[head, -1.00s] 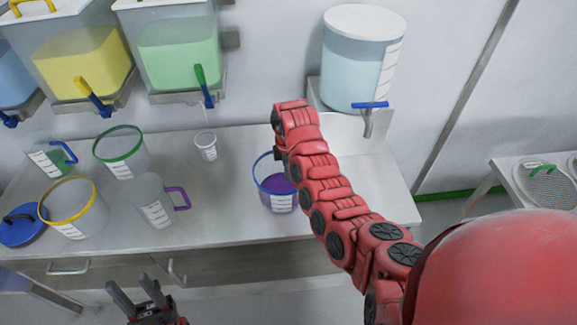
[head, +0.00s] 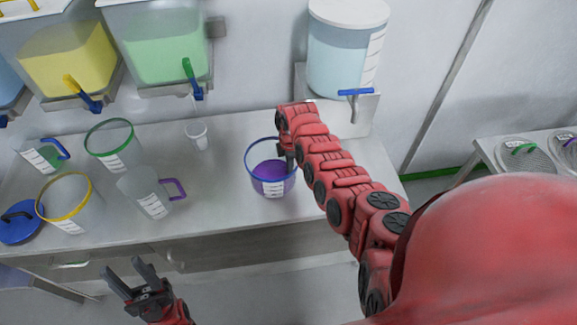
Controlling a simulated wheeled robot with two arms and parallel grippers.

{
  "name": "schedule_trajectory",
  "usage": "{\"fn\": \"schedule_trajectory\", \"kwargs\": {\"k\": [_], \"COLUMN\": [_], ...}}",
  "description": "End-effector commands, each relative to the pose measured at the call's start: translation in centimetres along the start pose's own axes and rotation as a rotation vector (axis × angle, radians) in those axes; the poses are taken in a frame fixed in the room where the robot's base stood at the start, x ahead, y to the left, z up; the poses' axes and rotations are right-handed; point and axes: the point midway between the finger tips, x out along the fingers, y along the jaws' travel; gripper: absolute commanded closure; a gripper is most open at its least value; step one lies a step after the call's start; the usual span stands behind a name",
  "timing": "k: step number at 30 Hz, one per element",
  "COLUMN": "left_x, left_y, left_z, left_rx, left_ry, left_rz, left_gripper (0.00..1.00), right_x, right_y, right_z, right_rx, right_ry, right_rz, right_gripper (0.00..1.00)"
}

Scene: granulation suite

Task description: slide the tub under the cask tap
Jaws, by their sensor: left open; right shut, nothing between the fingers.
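The tub (head: 262,178), clear with a blue rim and purple contents, stands upright on the steel bench, left of the cask. The cask (head: 343,58) is a clear drum of pale blue liquid with a white lid, on a raised stand at the back. Its blue-handled tap (head: 354,96) points down on the front, right of the tub. My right gripper (head: 288,160) is shut and empty at the tub's right rim, mostly hidden by its arm; I cannot tell whether it touches. My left gripper (head: 128,274) is open and empty, low in front of the bench.
A clear jug with a purple handle (head: 145,192), a green-rimmed tub (head: 112,150), a yellow-rimmed tub (head: 68,205) and a small cup (head: 197,136) stand left. Yellow and green dispensers (head: 165,50) hang above. The bench (head: 225,205) is clear between jug and tub.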

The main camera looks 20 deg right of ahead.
Motion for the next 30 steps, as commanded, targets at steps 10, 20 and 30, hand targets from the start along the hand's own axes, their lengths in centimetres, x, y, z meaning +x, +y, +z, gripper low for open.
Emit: {"fn": "schedule_trajectory", "kwargs": {"k": [10, 20, 30], "left_x": [0.3, 0.2, -0.3], "left_y": [0.0, 0.0, 0.0], "left_z": [0.0, 0.0, 0.1], "left_rx": [0.000, 0.000, 0.000], "left_ry": [0.000, 0.000, 0.000], "left_rz": [0.000, 0.000, 0.000], "left_gripper": [0.52, 0.52, 0.52], "right_x": [-0.1, 0.0, 0.2], "right_y": [0.2, 0.1, 0.3], "right_z": [5.6, 7.7, 6.5], "right_rx": [0.003, -0.001, -0.003], "right_ry": [-0.003, -0.001, -0.001], "right_rz": [0.005, 0.002, 0.001], "right_gripper": [1.00, 1.00, 1.00]}}
